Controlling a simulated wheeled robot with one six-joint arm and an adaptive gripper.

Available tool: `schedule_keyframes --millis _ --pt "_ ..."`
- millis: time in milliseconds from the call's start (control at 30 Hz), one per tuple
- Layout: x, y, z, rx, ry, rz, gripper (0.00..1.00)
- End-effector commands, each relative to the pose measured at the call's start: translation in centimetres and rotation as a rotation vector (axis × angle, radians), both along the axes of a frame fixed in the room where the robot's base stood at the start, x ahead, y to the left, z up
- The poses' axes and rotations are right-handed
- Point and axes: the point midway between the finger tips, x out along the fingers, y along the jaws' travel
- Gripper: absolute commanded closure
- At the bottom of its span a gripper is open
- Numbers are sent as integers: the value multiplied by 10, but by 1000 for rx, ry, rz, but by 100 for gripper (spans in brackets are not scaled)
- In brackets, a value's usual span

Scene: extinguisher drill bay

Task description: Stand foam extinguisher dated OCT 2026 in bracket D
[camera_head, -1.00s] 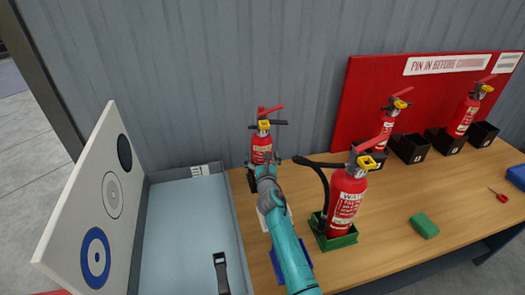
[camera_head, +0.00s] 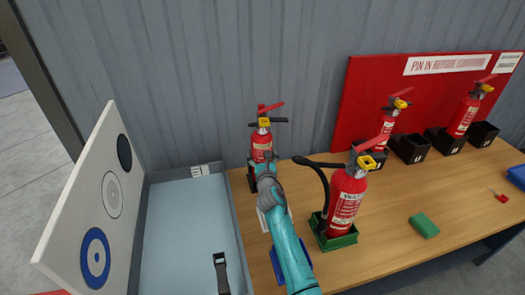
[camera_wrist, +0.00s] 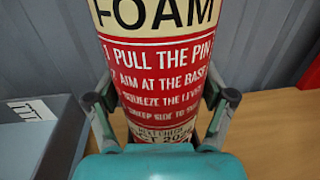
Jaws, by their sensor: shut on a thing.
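A red foam extinguisher (camera_head: 262,142) with a yellow collar and red lever stands upright at the back of the table, near the wall. In the wrist view its label (camera_wrist: 160,60) reads FOAM, and a partly hidden date line shows "CT 202". My gripper (camera_head: 264,158) is shut around its body, with one finger on each side (camera_wrist: 163,112). Its base is mostly hidden behind my arm, beside a dark holder edge (camera_head: 251,181). Black brackets stand at the back right; one (camera_head: 408,149) and the rightmost (camera_head: 484,133) look empty. Their letters are too small to read.
A water extinguisher (camera_head: 346,200) with a black hose stands in a green holder (camera_head: 338,240) close right of my arm. Two extinguishers (camera_head: 388,126) (camera_head: 464,115) stand in black brackets before the red board (camera_head: 362,90). A green block (camera_head: 424,226) lies on the table.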

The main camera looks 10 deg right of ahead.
Motion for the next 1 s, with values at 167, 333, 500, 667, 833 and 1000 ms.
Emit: schedule_keyframes --millis 167,333,500,667,833,1000 --pt "1 1 13 2 -12 3 88" --pt "1 1 18 0 -11 4 88" --pt "1 1 24 0 -12 3 88" --pt "1 1 29 0 -12 3 88" --pt "1 1 35 1 -12 3 88" --pt "1 1 40 1 -12 3 88"
